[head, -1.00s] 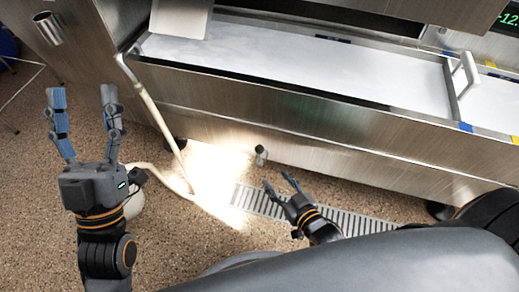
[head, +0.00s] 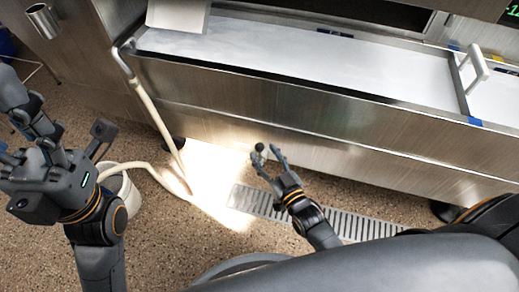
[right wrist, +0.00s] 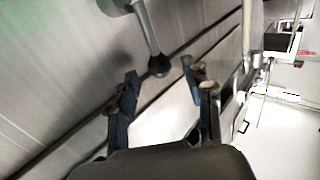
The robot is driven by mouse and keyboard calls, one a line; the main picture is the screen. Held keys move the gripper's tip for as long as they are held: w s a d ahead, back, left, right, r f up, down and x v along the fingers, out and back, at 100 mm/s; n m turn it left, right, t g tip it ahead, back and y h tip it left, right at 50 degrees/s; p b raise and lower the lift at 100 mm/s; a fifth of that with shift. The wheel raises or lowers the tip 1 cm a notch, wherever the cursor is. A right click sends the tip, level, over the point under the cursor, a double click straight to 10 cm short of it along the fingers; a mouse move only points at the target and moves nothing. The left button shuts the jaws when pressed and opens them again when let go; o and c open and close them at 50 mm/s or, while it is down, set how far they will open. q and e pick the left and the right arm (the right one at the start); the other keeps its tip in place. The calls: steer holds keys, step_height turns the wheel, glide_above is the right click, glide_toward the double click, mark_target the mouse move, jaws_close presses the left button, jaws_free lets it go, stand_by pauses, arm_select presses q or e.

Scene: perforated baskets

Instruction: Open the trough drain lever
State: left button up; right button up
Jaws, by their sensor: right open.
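The drain lever is a thin metal rod ending in a dark ball knob; the right wrist view shows it (right wrist: 153,45) hanging from a round steel fitting. In the head view its dark knob (head: 259,148) shows low by the front of the steel trough (head: 300,115). My right gripper (head: 267,165) is open just below the knob. In the right wrist view the gripper (right wrist: 158,84) has a finger on each side, with the knob just beyond the gap between the tips. My left gripper (head: 20,130) is at the left edge; its fingers overlap, so its opening is unclear.
A floor drain grate (head: 340,222) lies under my right arm. A pale hose (head: 155,115) hangs from the trough's left end to the floor. A white bucket (head: 122,190) stands beside my left gripper. A white handle (head: 478,68) stands at the trough's right.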

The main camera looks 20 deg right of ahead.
mark_target(260, 147)
steer(key=shift+w+a+b, duration=0.2)
steer(key=shift+w+b, duration=0.05)
steer(key=shift+w, duration=0.7)
steer(key=shift+w+a+b, duration=0.15)
steer(key=shift+w+b, duration=0.1)
steer(key=shift+w, duration=0.7)
jaws_close()
